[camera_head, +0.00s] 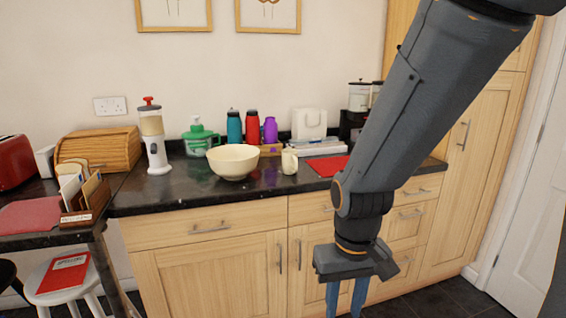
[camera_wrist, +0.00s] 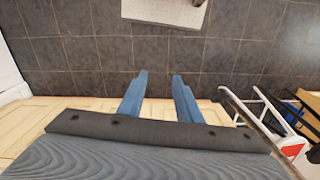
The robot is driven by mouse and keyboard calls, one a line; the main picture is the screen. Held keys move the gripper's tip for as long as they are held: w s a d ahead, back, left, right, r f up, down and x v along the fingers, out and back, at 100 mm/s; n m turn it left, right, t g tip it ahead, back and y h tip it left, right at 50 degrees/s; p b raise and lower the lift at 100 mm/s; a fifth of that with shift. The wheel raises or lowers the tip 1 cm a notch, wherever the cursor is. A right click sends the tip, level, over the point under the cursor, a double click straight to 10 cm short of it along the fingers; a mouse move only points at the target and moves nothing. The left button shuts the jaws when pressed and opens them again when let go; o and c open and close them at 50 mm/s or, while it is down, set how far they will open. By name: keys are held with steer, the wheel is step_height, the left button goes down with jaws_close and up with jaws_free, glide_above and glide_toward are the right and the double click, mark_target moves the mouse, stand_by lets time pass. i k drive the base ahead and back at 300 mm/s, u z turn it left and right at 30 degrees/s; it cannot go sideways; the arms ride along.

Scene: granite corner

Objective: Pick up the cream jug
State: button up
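The cream jug (camera_head: 289,161) is a small cream-coloured jug standing upright on the dark granite counter (camera_head: 190,190), just right of a large cream bowl (camera_head: 233,161). My gripper (camera_head: 345,300) hangs in front of the cupboards, below counter height and to the right of the jug, pointing down. Its lower tips are cut off by the head view's bottom edge. In the wrist view the two blue fingers (camera_wrist: 160,75) are apart with nothing between them. The jug is not in the wrist view, which shows the tiled floor.
A red mat (camera_head: 325,166) lies right of the jug. Teal, red and purple bottles (camera_head: 252,127) stand behind it near the wall. A dispenser (camera_head: 152,135) and a green-lidded container (camera_head: 199,138) are further left. The counter's front edge and drawers lie between my gripper and the jug. A white stool (camera_head: 62,280) stands lower left.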

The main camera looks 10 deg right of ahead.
mark_target(289, 157)
steer(key=z, duration=0.7)
steer(key=i, duration=0.6)
steer(key=z, duration=0.75)
steer(key=i, duration=0.65)
steer(key=u, duration=0.7)
steer(key=i, duration=0.5)
steer(key=u, duration=0.55)
